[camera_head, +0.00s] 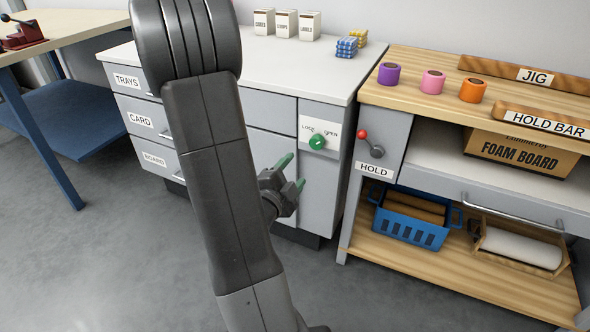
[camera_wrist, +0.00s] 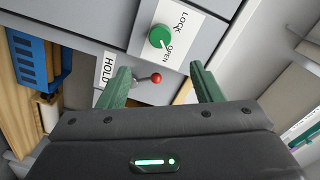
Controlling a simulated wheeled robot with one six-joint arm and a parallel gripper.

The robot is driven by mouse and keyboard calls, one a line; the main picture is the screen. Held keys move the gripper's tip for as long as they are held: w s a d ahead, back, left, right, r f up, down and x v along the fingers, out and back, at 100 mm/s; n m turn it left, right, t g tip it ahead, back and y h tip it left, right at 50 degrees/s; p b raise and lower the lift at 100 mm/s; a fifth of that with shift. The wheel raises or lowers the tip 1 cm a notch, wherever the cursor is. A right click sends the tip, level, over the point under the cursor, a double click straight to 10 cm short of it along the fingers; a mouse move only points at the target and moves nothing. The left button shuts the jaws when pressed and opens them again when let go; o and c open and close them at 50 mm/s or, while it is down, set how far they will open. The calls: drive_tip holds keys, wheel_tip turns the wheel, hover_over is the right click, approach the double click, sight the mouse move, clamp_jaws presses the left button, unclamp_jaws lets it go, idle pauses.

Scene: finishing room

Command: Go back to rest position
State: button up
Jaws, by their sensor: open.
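My gripper (camera_head: 287,174) has green fingertips and is open and empty. In the head view it is in front of the grey cabinet, just below the green lock knob (camera_head: 317,142). The wrist view shows my gripper (camera_wrist: 160,85) with its two green fingers apart, and the green knob (camera_wrist: 160,37) beyond them on its LOCK/OPEN plate. A red-tipped lever (camera_head: 370,145) marked HOLD is on the bench side to the right; it also shows between the fingers in the wrist view (camera_wrist: 156,78). My arm hides part of the cabinet.
A workbench (camera_head: 400,98) at right carries purple (camera_head: 389,74), pink (camera_head: 433,82) and orange (camera_head: 472,90) rolls. A blue basket (camera_head: 411,225) and a wooden crate (camera_head: 515,250) stand on its lower shelf. A blue-legged table (camera_head: 70,40) is at left. Floor (camera_head: 120,250) is clear.

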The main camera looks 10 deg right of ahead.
sight(315, 144)
drive_tip(key=b+x, duration=0.1)
drive_tip(key=x, duration=1.3)
drive_tip(key=shift+s+a, duration=0.1)
drive_tip(key=shift+s, duration=0.05)
